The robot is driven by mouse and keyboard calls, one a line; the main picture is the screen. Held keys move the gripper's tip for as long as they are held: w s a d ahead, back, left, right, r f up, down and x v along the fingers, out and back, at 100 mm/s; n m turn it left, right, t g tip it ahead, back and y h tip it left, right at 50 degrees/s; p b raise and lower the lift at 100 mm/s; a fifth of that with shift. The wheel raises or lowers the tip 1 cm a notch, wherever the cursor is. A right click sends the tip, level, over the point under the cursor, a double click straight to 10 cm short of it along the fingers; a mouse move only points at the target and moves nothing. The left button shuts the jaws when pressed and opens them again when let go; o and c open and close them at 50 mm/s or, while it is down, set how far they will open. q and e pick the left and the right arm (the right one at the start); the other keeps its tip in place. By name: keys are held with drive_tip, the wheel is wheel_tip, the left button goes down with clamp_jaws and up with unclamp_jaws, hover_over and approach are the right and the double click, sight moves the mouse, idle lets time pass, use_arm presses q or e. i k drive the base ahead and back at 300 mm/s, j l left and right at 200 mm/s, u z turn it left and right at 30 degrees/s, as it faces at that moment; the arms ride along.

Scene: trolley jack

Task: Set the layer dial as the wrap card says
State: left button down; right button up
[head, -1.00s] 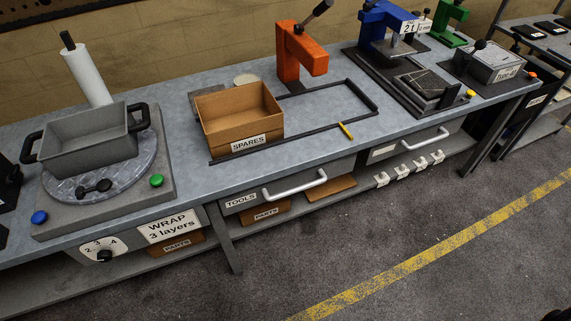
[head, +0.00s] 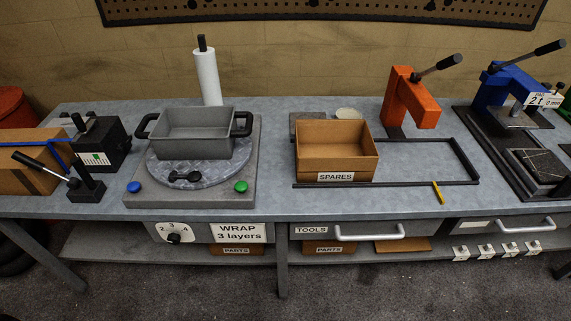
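The layer dial (head: 174,238) is a black knob on a white plate marked 2, 3 and 4, on the bench front below the turntable. Its pointer is too small to read. The wrap card (head: 239,232) is a white sign just right of the dial. It reads "WRAP 3 layers". Neither of my grippers shows in the head view.
A grey turntable (head: 164,171) carries a grey two-handled bin (head: 196,131), with a blue button (head: 134,187) and a green button (head: 240,186) in front. A cardboard SPARES box (head: 352,161) stands to the right. The floor (head: 340,291) before the bench is clear.

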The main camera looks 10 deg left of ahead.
sight(174, 238)
drive_tip(key=j+u, duration=0.1)
drive_tip(key=u, duration=0.4)
drive_tip(key=i+u, duration=0.15)
drive_tip(key=u, duration=0.35)
drive_tip(key=i+j+u, duration=0.1)
drive_tip(key=u, duration=0.4)
drive_tip(key=k+z, duration=0.25)
drive_tip(key=k, duration=0.15)
drive_tip(key=k+l+z, duration=0.25)
drive_tip(key=k, duration=0.15)
